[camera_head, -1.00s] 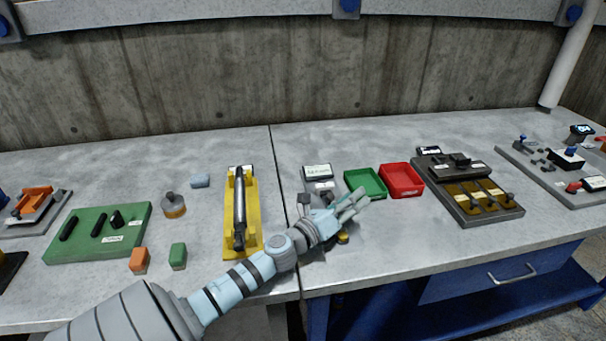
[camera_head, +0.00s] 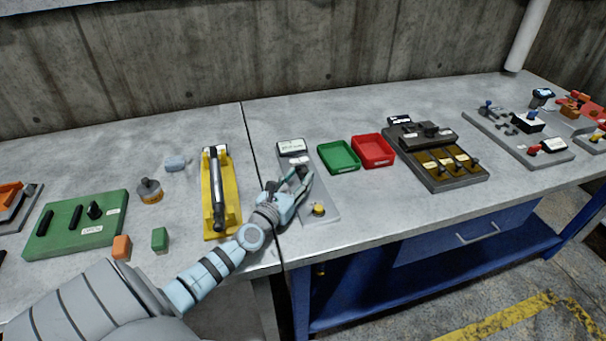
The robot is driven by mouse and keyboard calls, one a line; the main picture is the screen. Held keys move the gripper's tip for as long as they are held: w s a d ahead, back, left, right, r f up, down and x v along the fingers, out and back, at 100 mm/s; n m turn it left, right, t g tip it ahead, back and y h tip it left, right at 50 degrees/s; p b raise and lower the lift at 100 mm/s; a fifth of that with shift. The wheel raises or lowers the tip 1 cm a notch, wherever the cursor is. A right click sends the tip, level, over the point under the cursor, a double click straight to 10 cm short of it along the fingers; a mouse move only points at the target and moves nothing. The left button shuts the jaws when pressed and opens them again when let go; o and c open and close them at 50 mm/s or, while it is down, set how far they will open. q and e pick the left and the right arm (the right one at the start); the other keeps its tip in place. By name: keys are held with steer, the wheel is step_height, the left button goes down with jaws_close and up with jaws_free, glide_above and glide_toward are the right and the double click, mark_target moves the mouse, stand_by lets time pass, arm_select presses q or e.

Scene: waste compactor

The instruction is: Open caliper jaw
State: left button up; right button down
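The caliper station is a grey plate (camera_head: 328,205) on the bench, with a small display block (camera_head: 293,147) at its far end and a yellow knob (camera_head: 318,209) near its front end. A small dark block, perhaps the caliper jaw, shows partly between my fingers. My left gripper (camera_head: 302,178) is over the left part of the plate, its fingers apart around or just above the dark block. I cannot tell whether they touch it. The hand hides part of the plate. My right gripper is not in view.
A yellow cradle (camera_head: 231,205) with a dark cylinder stands left of the hand. A green tray (camera_head: 340,170) and a red tray (camera_head: 390,163) stand to the right. A dark fixture (camera_head: 470,182) is farther right. Bare bench (camera_head: 385,200) lies right of the plate.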

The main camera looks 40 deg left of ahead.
arm_select(q)
steer(key=shift+w+a, duration=0.15)
steer(key=shift+w, duration=0.55)
steer(key=shift+w+a, duration=0.1)
steer(key=shift+w, duration=0.55)
steer(key=shift+c, duration=0.6)
jaws_close()
steer(key=shift+s+d+p, duration=0.4)
steer(key=shift+s+d, duration=0.25)
steer(key=shift+d, duration=0.25)
steer(key=shift+s+d, duration=0.15)
steer(key=shift+o, duration=0.6)
jaws_free()
